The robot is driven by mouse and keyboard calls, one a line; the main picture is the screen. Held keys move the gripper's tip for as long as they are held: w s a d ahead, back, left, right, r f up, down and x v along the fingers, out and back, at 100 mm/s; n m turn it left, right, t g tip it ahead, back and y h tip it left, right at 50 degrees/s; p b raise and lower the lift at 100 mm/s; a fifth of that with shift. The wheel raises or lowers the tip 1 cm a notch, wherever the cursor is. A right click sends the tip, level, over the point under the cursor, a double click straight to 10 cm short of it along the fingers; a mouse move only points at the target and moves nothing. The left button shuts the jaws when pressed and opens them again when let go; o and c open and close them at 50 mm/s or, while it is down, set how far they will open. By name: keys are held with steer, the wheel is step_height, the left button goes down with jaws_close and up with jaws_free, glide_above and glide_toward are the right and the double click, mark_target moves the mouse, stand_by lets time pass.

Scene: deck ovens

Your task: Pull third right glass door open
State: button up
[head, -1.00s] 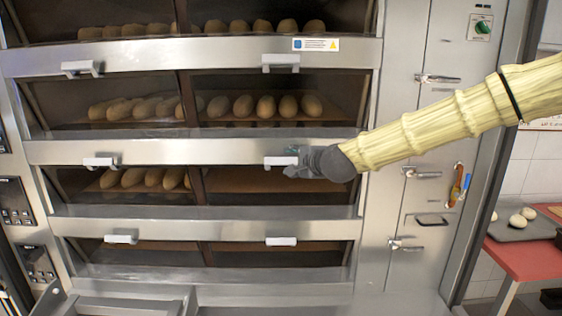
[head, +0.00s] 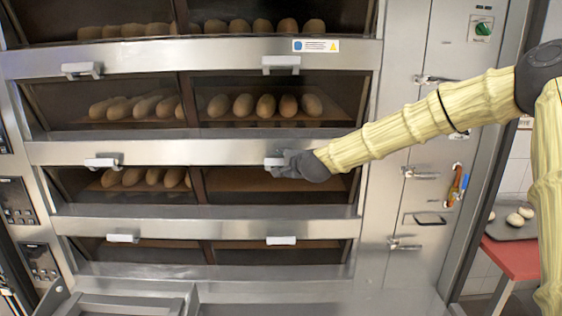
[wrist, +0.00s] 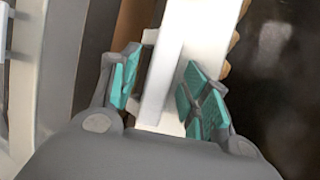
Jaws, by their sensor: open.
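The third right glass door (head: 240,182) is a dark pane in the steel oven front, with a brown, empty-looking deck behind it. It looks shut. Its white handle (head: 270,162) sits on the steel strip above the pane, partly hidden by my gripper (head: 280,164). In the wrist view my gripper (wrist: 163,88) is open, with one teal-padded finger on each side of the white handle bar (wrist: 158,85). A gap shows between the bar and the right finger. Whether the left finger touches the bar, I cannot tell.
A matching left handle (head: 103,162) is on the same strip. Another white handle (head: 281,63) is above and a lower handle (head: 281,240) below. A steel side panel with latches (head: 422,172) stands to the right. A red table (head: 515,260) is farther right.

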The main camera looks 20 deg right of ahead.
steer(key=shift+w+f, duration=0.1)
steer(key=shift+w, duration=0.25)
jaws_close()
